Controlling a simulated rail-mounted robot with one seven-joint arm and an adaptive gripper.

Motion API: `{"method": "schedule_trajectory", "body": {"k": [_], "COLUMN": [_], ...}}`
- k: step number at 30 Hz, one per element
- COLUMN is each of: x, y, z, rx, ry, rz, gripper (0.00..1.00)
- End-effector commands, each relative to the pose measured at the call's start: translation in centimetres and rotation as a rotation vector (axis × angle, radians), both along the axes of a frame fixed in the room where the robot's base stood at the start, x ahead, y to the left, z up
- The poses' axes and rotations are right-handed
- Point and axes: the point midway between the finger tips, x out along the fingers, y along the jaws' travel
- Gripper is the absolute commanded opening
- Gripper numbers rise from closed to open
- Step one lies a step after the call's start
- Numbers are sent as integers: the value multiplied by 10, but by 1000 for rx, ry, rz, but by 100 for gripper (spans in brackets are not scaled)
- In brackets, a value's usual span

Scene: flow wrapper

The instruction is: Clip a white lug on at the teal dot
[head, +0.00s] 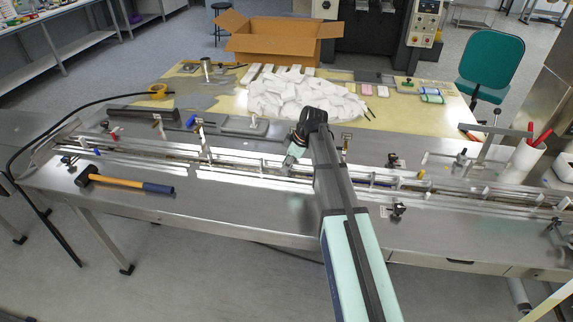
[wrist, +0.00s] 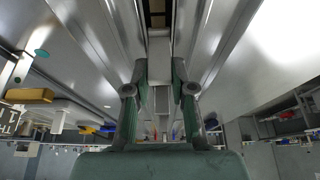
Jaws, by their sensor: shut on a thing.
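My gripper (wrist: 159,72) is shut on a pale white piece, seemingly a white lug (wrist: 159,50), between its fingertips in the wrist view. In the head view my gripper (head: 291,160) is over the middle of the long rail conveyor, and the held lug is too small to make out. A teal dot (wrist: 40,53) shows on the metal surface at the left of the wrist view, apart from the lug. I cannot find the dot in the head view. Other white lugs (head: 400,183) stand along the rails at the right.
The metal rails (head: 240,170) run across the bench. A hammer (head: 125,182) lies on the front left of the bench. Behind are a pile of white packs (head: 305,98) and a cardboard box (head: 275,40). A white cylinder (head: 522,160) stands at right.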

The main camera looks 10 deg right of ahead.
Motion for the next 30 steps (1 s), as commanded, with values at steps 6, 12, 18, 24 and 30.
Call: {"method": "schedule_trajectory", "body": {"k": [6,12,18,24,30], "x": [-1,-1,-1,-1,-3], "y": [0,0,0,-1,-9], "z": [-2,-2,-1,1,21], "rx": [-1,-2,-1,-1,-1], "ry": [3,3,2,1,-1], "rz": [0,0,1,0,-2], "gripper": [5,42,53,53,53]}}
